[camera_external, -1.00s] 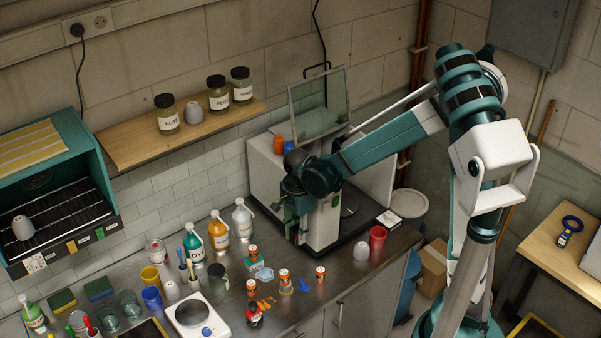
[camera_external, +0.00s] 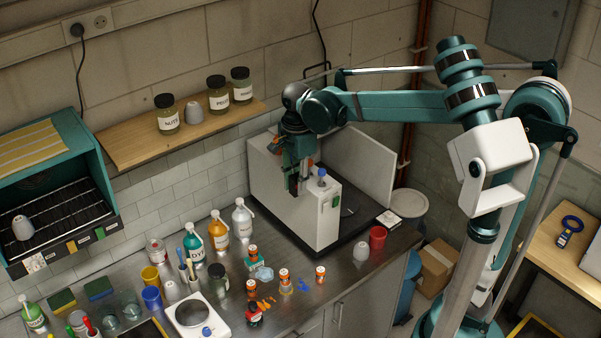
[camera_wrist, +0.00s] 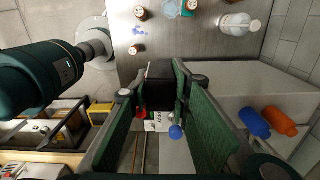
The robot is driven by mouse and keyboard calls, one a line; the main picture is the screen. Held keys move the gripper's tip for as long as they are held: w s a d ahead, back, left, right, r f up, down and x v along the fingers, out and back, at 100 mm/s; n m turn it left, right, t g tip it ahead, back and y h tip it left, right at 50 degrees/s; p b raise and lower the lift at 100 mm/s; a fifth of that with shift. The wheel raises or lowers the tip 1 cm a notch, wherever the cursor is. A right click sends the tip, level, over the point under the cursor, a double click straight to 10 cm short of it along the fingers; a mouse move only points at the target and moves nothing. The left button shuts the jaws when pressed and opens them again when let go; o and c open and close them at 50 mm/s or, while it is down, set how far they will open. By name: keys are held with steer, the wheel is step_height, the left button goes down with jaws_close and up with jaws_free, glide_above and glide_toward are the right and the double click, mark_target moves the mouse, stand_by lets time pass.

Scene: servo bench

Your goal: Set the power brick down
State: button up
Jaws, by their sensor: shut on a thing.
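The power brick, a black block (camera_wrist: 160,72), sits between the green pads of my gripper (camera_wrist: 157,88) in the wrist view. My gripper is shut on it. In the external view my gripper (camera_external: 296,172) points down in front of or over the left part of a white boxy machine (camera_external: 313,210). The brick is mostly hidden by the fingers there, and I cannot tell whether it touches anything below.
A blue knob (camera_external: 322,173) stands on the machine's top. Orange and blue items (camera_wrist: 268,122) lie near my gripper.

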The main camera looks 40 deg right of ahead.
steer(key=shift+r, duration=0.9)
steer(key=s+d+b, duration=0.3)
steer(key=s+d, duration=0.7)
steer(key=d, duration=0.3)
step_height(320, 180, down, 18)
steer(key=shift+f+n+p, duration=0.15)
steer(key=shift+n+p, duration=0.15)
steer(key=shift+a+f, duration=0.1)
step_height(320, 180, down, 14)
steer(key=shift+f+b, duration=0.1)
steer(key=shift+b, duration=0.7)
steer(key=shift+f+b, duration=0.3)
steer(key=shift+f, duration=1.5)
steer(key=shift+f, duration=0.2)
